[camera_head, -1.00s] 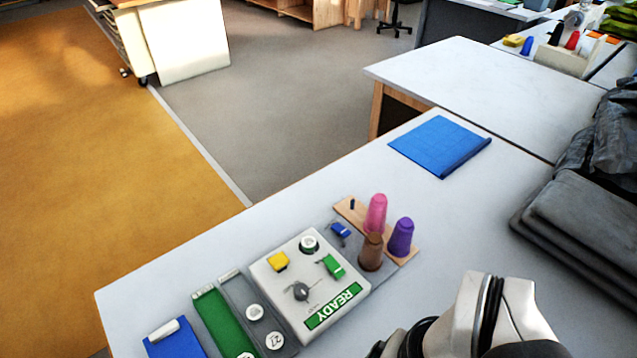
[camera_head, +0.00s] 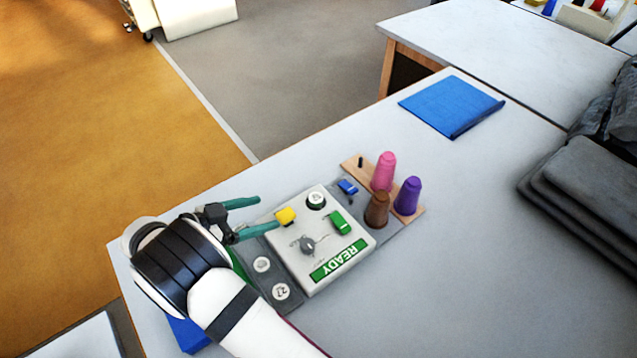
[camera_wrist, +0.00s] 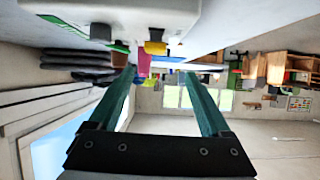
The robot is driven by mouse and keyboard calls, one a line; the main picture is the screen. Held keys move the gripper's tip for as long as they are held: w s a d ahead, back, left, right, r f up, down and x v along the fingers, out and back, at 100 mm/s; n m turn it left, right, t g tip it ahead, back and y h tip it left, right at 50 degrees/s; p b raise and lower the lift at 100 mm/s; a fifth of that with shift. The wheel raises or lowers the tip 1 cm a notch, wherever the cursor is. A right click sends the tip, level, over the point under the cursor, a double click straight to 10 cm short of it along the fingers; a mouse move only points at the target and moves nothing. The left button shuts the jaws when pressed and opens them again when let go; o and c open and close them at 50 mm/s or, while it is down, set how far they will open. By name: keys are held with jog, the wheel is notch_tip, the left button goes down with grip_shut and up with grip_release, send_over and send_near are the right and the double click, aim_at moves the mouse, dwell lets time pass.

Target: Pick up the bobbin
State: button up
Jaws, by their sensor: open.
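My gripper (camera_head: 266,213) is open and empty, with two long teal fingers at the left edge of the white READY panel (camera_head: 305,262). In the wrist view my gripper (camera_wrist: 160,72) points past a yellow block (camera_wrist: 155,47). The same yellow block (camera_head: 286,216) sits on the panel close by one fingertip; I cannot tell if they touch. I cannot tell which item is the bobbin. A pink cone (camera_head: 385,171), a purple cone (camera_head: 407,196) and a brown cone (camera_head: 377,209) stand upright at a wooden strip (camera_head: 353,167). A grey round part (camera_head: 307,244) is on the panel.
A blue mat (camera_head: 447,104) lies further back, and dark folded cloth (camera_head: 585,190) at the right. The table between them is clear.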

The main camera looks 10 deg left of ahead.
aim_at(312, 200)
jog(key=x, duration=1.4)
jog(key=shift+d+r, duration=0.3)
jog(key=shift+r, duration=0.1)
jog(key=shift+s, duration=0.1)
grip_shut()
